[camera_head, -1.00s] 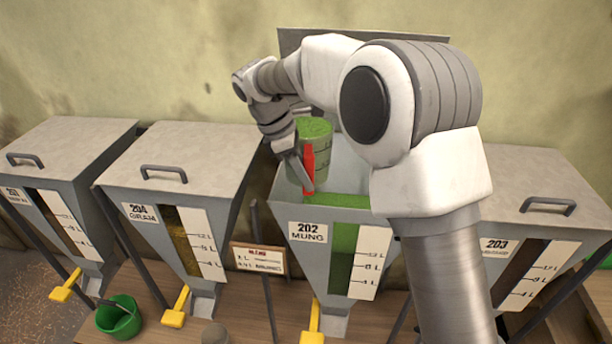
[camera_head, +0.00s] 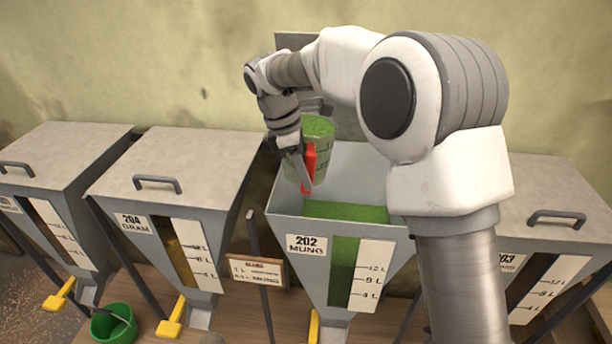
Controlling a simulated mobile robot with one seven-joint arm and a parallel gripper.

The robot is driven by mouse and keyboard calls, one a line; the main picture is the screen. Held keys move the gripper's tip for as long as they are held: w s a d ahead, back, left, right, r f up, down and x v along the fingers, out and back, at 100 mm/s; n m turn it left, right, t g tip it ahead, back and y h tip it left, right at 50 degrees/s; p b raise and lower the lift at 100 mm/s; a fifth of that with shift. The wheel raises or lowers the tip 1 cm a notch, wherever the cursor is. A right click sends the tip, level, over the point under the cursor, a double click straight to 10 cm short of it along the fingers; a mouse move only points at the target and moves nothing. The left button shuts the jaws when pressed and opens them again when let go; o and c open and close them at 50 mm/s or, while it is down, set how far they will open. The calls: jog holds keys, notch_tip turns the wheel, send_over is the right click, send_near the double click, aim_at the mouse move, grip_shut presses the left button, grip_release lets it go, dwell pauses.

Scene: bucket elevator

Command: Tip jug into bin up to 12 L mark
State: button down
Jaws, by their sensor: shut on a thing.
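The jug (camera_head: 318,128) is a translucent vessel with a red handle (camera_head: 309,163), filled near its rim with green mung. It looks about upright above the left back part of bin 202 MUNG (camera_head: 283,228). My gripper (camera_head: 304,172) is shut on the red handle. The bin's lid stands open behind, partly hidden by my arm. Green mung (camera_head: 346,211) shows inside the bin. Its front window (camera_head: 343,270) shows green beside a scale plate (camera_head: 371,277) marked 4, 8 and 12 L. The green reaches the window's top, with a darker patch lower down.
Closed bin 204 GRAM (camera_head: 178,175) and another closed bin (camera_head: 65,165) stand to the left. Closed bin 203 (camera_head: 560,200) stands right. A blend sign (camera_head: 257,271) stands between bins 204 and 202. A green bucket (camera_head: 113,323) sits lower left.

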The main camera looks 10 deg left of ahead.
jog(key=shift+w+r+y, duration=0.1)
jog(key=shift+r+y, duration=0.5)
jog(key=shift+y, duration=0.6)
jog(key=shift+a+y+b, duration=0.1)
jog(key=shift+y+b, duration=0.2)
jog(key=shift+y, duration=0.1)
jog(key=shift+a+r+g+y+b, duration=0.1)
jog(key=shift+r+g+y+b, duration=0.1)
jog(key=shift+y+b, duration=0.75)
jog(key=shift+a+r+g+y+b, duration=0.1)
jog(key=shift+g+y+b, duration=0.1)
jog(key=shift+y+b, duration=0.75)
jog(key=shift+f+y+b, duration=0.2)
jog(key=shift+y+b, duration=0.8)
jog(key=shift+b, duration=0.5)
jog(key=shift+d+f+g+y+b, duration=0.1)
jog(key=shift+f+g+y+b, duration=0.2)
jog(key=shift+y+b, duration=0.8)
jog(key=shift+d+f+y+b, duration=0.35)
jog(key=shift+y+b, duration=0.3)
jog(key=shift+b, duration=0.7)
jog(key=shift+d+f+y+b, duration=0.2)
jog(key=shift+f+y+b, duration=0.35)
jog(key=shift+b, duration=0.8)
